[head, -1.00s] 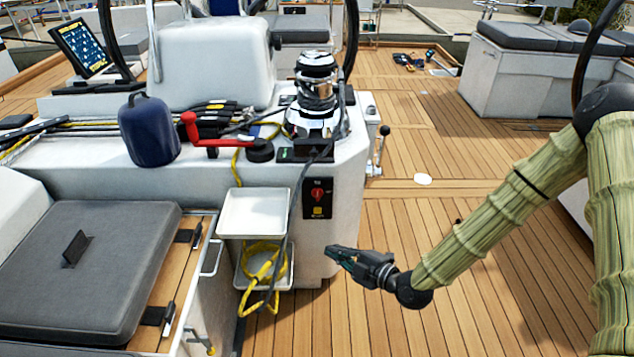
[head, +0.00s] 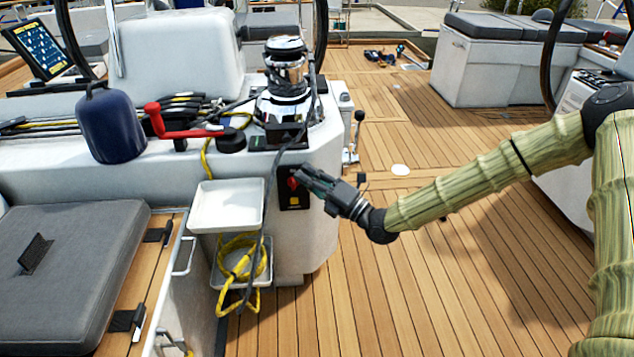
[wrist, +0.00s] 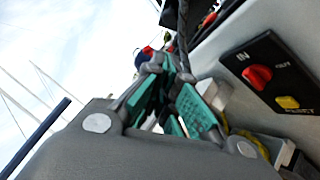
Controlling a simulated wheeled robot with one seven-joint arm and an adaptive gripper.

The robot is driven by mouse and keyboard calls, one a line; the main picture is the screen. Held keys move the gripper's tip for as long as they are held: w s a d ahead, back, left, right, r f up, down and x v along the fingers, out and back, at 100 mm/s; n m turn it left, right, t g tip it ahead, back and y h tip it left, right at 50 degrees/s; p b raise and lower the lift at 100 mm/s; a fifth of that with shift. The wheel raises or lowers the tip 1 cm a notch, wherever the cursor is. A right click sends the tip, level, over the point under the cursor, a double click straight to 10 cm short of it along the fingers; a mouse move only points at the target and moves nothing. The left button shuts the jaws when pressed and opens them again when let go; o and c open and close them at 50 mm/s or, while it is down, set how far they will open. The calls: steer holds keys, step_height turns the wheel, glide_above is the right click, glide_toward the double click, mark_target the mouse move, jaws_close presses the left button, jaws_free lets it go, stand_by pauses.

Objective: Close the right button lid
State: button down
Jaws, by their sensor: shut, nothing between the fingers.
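The black button unit (head: 290,134) sits on the white console at the foot of the chrome winch. Dark flaps seem to stand up there, but they are too small to tell which is the right lid or how far it is open. My gripper (head: 306,178) is shut and empty. It is below the button unit, in front of the console's right face, overlapping the black switch panel (head: 294,198) in the head view. In the wrist view, the teal-padded fingers (wrist: 170,75) are close together, and the panel (wrist: 270,76) with its red knob and yellow reset button is to their right.
The chrome winch (head: 286,75) and a red-handled crank (head: 180,128) stand on the console. A dark rope hangs down the console front beside my gripper. White trays (head: 226,205) with a yellow rope are lower left. A lever (head: 356,138) stands right of the console.

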mark_target(287, 137)
steer(key=w+a+r, duration=0.2)
steer(key=w+a, duration=0.1)
steer(key=w, duration=0.3)
steer(key=shift+w+a+r+b, duration=0.2)
steer(key=shift+a+r+b, duration=0.1)
steer(key=shift+r+b, duration=0.1)
steer(key=shift+r, duration=0.1)
steer(key=shift+r+m+p, duration=0.2)
steer(key=shift+m+p, duration=0.1)
steer(key=shift+p, duration=0.2)
